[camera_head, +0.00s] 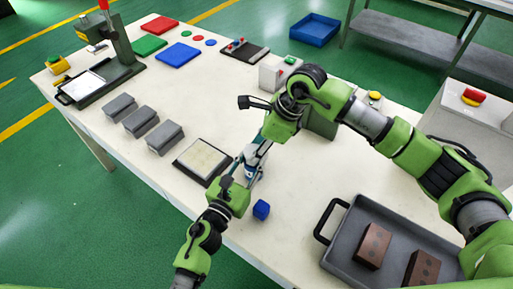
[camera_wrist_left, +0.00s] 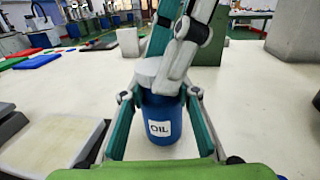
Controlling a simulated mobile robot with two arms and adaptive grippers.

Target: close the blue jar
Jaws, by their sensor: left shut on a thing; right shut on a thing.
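The blue jar (camera_wrist_left: 163,122), with a white OIL label, stands upright on the table in the left wrist view. In the head view it is small and partly hidden between my grippers. My left gripper (camera_wrist_left: 160,96) is shut on the jar, one finger on each side. The pale lid (camera_wrist_left: 148,72) is at the top of the jar, partly covered by the fingers of my right gripper (camera_head: 256,152). My right gripper is shut on the lid from above. I cannot tell whether the lid sits fully on the rim.
A blue cube (camera_head: 261,210) lies close in front of the jar. A shallow mould tray (camera_head: 203,161) is to the left. A grey tray (camera_head: 345,243) with brown blocks stands at the right. Several grey blocks (camera_head: 138,121) lie further left. The table between jar and grey tray is mostly clear.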

